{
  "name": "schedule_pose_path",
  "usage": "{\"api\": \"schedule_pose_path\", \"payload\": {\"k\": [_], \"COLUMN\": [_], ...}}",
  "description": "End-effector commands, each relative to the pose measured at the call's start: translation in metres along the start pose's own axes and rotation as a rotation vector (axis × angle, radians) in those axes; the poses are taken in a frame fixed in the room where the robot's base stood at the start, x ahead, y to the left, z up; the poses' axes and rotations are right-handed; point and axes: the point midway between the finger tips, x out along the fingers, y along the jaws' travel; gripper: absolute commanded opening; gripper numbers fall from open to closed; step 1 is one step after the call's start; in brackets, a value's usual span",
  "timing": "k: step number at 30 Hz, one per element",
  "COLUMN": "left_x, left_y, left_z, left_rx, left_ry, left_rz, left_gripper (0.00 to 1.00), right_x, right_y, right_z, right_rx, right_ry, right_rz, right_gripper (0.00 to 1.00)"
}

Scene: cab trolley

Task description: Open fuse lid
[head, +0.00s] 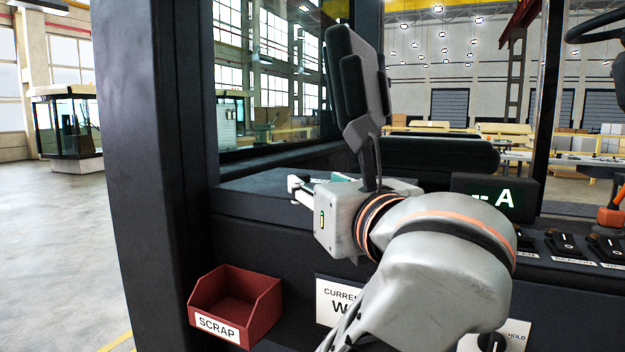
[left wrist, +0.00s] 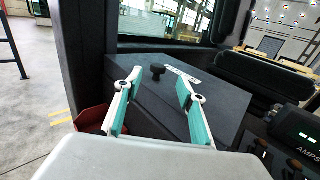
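The fuse lid (left wrist: 155,95) is the dark top of a box beside the window, with a small black knob (left wrist: 157,71) standing up on it and a white label strip near its far edge. It appears closed. In the head view the box top (head: 258,192) shows at the left, and I cannot make out the knob there. My left gripper (head: 296,188) is over or beside the box's right part. In the left wrist view the left gripper (left wrist: 159,82) has its teal-padded fingers spread, with the knob beyond and between their tips and nothing held. My right gripper is not seen.
A red SCRAP bin (head: 237,303) hangs on the panel below the box. A thick dark pillar (head: 160,150) stands at the left. A dark screen on a stalk (head: 357,85) rises close behind my wrist. An ammeter display (head: 497,197) and switches are to the right.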

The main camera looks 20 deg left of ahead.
Motion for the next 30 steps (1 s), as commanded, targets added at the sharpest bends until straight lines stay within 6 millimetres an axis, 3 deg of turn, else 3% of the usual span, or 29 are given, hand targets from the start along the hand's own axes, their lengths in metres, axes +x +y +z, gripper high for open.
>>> {"api": "schedule_pose_path", "payload": {"k": [6,12,18,26,27,30], "left_x": [0.034,0.059,0.071,0.072,0.072,0.072], "left_y": [0.001,0.001,0.002,0.002,0.002,0.002], "left_z": [-0.003,-0.003,-0.002,0.0,0.0,-0.001], "left_rx": [0.004,0.003,0.002,0.001,0.001,0.001], "left_ry": [-0.001,0.0,0.0,0.0,0.0,0.0], "left_rz": [0.009,0.008,0.006,0.006,0.006,0.006], "left_gripper": [0.4,0.4,0.4,0.4,0.37,0.11], "right_x": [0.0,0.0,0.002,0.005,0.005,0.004], "right_y": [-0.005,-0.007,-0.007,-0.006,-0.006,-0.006], "right_z": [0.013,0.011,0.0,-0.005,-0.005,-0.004], "right_rx": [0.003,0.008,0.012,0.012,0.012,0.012], "right_ry": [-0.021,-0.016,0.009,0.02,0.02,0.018], "right_rz": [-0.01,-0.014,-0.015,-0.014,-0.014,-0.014], "right_gripper": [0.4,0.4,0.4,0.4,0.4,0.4]}}
